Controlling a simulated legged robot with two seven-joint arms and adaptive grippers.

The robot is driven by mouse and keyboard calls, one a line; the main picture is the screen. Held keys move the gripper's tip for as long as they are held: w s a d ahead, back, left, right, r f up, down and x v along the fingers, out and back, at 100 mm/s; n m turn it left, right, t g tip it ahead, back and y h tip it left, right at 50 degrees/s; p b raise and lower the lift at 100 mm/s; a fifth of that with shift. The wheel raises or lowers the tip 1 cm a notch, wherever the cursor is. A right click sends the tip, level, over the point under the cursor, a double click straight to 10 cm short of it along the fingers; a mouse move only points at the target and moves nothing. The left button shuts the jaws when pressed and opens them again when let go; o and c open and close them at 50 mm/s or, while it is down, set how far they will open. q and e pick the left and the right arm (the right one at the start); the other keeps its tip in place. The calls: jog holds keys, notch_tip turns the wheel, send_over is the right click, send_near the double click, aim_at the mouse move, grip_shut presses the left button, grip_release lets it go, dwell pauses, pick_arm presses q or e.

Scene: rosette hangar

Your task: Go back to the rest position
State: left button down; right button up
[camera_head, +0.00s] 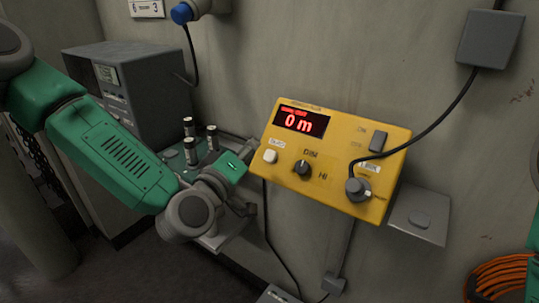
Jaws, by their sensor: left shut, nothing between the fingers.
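My left arm comes in from the left, green and grey. The yellow box (335,150) has a red display reading "0 m", a white button (270,157), a dark knob (303,167), a grey switch (378,141) and a plugged-in cable connector (358,188). I cannot tell whether the gripper touches the box. My right gripper is not in view.
Three battery-like cylinders (212,137) stand on a small shelf (229,236) behind my left wrist. A grey cabinet (150,85) is at the left. A black cable runs to a wall box (490,40). An orange cable coil (497,277) lies at lower right.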

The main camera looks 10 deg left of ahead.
pick_arm(q)
jog(key=s+d+f+m+g+b, duration=0.1)
jog(key=s+f+m+g+b, duration=0.15)
jog(key=s+f+g, duration=0.75)
jog(key=s+d+f+m+b, duration=0.1)
jog(key=s+f+m, duration=0.3)
jog(key=f, duration=1.3)
jog(key=s+a+f+g+y, duration=0.1)
jog(key=s+a+f+g, duration=0.1)
jog(key=s+a+f, duration=0.2)
jog(key=s+a+f+m+g+y+b, duration=0.1)
jog(key=s+a+f+g, duration=0.2)
jog(key=s, duration=0.7)
jog(key=s+a+f+m+g+y+b, duration=0.1)
jog(key=s+a+f+g+y, duration=0.1)
jog(key=s+a+f, duration=0.3)
jog(key=shift+s+a+f+g, duration=0.3)
jog(key=shift+s+a+f, duration=0.05)
jog(key=shift+s, duration=0.6)
jog(key=shift+w+m, duration=0.15)
jog(key=shift+m, duration=0.1)
